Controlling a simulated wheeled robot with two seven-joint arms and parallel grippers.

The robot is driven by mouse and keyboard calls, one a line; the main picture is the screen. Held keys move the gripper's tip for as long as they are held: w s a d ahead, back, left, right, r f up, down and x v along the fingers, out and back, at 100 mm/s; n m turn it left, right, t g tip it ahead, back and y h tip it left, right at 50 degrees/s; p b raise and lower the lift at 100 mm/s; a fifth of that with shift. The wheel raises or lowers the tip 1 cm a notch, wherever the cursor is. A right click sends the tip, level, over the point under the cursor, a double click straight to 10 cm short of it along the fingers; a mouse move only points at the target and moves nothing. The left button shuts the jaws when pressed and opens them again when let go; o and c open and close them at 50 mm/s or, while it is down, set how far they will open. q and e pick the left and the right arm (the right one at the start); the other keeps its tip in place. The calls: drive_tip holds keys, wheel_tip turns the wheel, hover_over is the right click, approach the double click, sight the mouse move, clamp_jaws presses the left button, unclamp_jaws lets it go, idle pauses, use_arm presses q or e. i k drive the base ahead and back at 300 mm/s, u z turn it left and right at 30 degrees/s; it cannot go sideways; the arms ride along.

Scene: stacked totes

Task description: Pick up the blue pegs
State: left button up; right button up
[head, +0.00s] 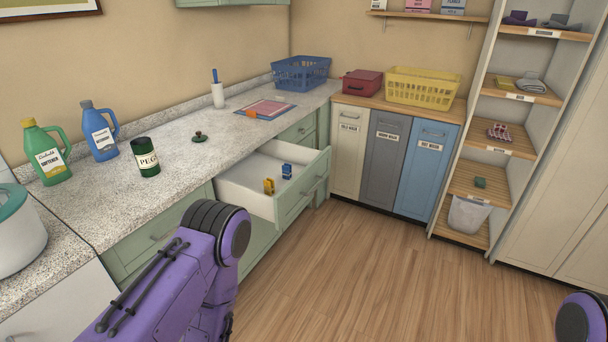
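Blue pegs (287,170) stand in the open drawer (248,191), near its back right part; they look like a small cluster, and I cannot tell how many there are. Yellow pegs (268,186) are in the same drawer, a little nearer and to the left of the blue ones. A dark green jar labelled PEGS (147,158) stands on the counter, left of the drawer. A small dark lid with a red knob (199,137) lies on the counter between jar and drawer. My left arm reaches in below the drawer, but its gripper is out of view. My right gripper is out of view too.
Green (46,152) and blue (99,131) bottles stand at the counter's left. A yellow basket (424,88) sits above the bins. The wooden floor is clear.

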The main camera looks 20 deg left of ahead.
sight(287, 168)
drive_tip(key=z, duration=0.6)
drive_tip(key=i, duration=1.65)
drive_tip(key=u, duration=0.4)
